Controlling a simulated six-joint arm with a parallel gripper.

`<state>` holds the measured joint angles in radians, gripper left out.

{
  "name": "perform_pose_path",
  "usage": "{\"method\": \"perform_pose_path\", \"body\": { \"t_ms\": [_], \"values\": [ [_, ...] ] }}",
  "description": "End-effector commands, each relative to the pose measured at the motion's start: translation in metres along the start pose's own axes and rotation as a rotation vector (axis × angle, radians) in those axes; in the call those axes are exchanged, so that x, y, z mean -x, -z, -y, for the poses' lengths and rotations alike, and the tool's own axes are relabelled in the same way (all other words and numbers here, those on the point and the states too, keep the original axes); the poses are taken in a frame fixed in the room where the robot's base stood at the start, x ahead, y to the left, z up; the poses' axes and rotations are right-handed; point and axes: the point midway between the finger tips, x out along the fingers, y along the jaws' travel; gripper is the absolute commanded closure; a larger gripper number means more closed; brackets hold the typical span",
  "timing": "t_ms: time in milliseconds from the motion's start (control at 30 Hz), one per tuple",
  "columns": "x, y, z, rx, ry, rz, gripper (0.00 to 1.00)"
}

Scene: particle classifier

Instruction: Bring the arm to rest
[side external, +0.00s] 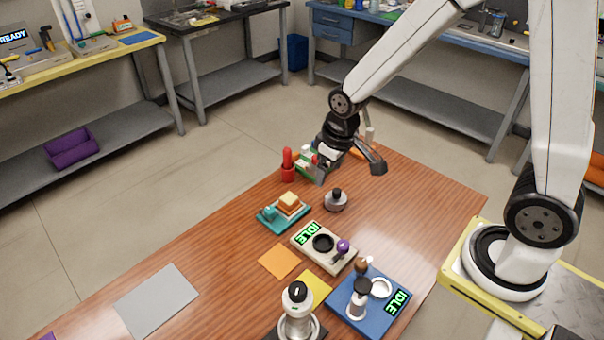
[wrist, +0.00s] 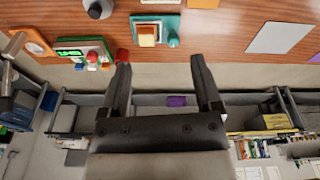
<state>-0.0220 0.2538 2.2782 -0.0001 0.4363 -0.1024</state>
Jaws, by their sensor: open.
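My gripper (side external: 347,171) is raised over the far part of the wooden table (side external: 215,262), and its jaws are apart with nothing between them. In the wrist view my gripper (wrist: 163,85) shows two spread dark fingers with empty space between them. My white arm (side external: 405,50) reaches from its base at the right, bent down toward the table. The fingers show no contact with any object in the wrist view.
A red cylinder (side external: 288,166), a teal tray (side external: 270,218) and a dark-topped round weight (side external: 335,200) stand near my gripper. Two devices reading IDLE, one beige (side external: 344,262) and one blue (side external: 340,294), are nearer. A grey mat (side external: 156,300) lies at the left, with bare table around it.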

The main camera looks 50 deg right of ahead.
Motion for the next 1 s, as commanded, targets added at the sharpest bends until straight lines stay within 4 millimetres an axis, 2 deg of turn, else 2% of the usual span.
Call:
{"method": "perform_pose_path", "body": {
  "t_ms": [200,400,1000],
  "values": [
    [0.019,-0.044,0.000,-0.075,-0.005,-0.037,0.18],
    [0.025,-0.068,0.001,-0.116,-0.007,-0.054,0.18],
    [0.026,-0.073,0.001,-0.126,-0.007,-0.058,0.18]
  ]
}}
